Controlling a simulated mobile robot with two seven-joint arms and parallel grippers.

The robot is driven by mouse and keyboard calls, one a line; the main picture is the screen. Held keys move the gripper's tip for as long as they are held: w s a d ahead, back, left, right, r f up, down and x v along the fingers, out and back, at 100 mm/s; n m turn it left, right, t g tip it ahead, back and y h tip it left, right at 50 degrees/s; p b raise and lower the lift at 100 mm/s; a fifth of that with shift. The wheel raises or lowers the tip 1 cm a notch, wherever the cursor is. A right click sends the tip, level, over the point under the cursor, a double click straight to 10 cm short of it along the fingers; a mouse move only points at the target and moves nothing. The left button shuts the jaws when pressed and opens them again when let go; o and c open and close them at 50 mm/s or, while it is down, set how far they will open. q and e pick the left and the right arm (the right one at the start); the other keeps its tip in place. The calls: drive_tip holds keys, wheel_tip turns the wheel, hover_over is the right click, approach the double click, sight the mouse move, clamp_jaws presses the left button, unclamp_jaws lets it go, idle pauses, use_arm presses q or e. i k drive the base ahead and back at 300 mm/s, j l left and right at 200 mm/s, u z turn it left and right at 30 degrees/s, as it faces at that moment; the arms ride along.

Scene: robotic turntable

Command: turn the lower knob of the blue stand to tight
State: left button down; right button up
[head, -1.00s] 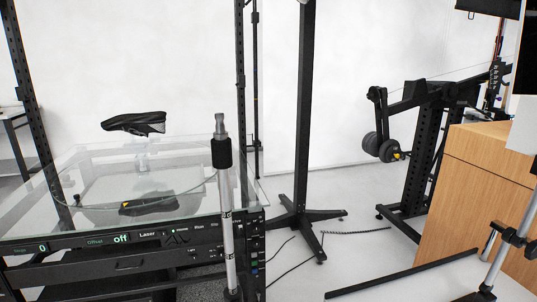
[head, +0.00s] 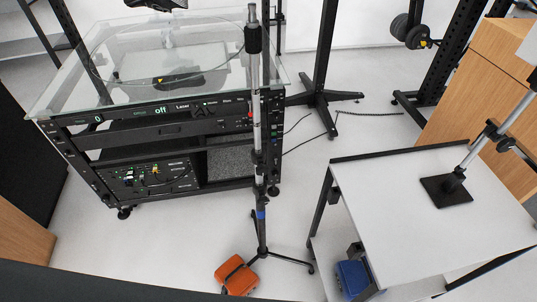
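A thin upright stand (head: 257,135) with a grey pole and black fittings rises in front of the glass-topped cart. It has a small blue band (head: 261,215) low on its pole and a black tripod base. Dark fittings sit above this band, and a small dark protrusion (head: 273,190) is on the pole's right side. I cannot tell whether it is the lower knob or how tight it is. Neither of my grippers is in view.
The glass-topped cart (head: 60,92) stands behind the stand. An orange case (head: 228,271) is on the floor by the tripod.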

sight(263, 200)
drive_tip(key=k+j, duration=0.1)
drive_tip(key=j, duration=0.2)
drive_tip(key=l+u, duration=0.3)
drive_tip(key=l, duration=0.2)
drive_tip(key=k+l+u, duration=0.1)
drive_tip(key=l+u, duration=0.15)
drive_tip(key=l, duration=0.2)
drive_tip(key=k+l+u, duration=0.1)
drive_tip(key=l+u, duration=0.2)
drive_tip(key=l, duration=0.2)
drive_tip(key=k+l+u, duration=0.25)
drive_tip(key=l, duration=0.2)
drive_tip(key=i+l, duration=0.05)
drive_tip(key=i, duration=0.05)
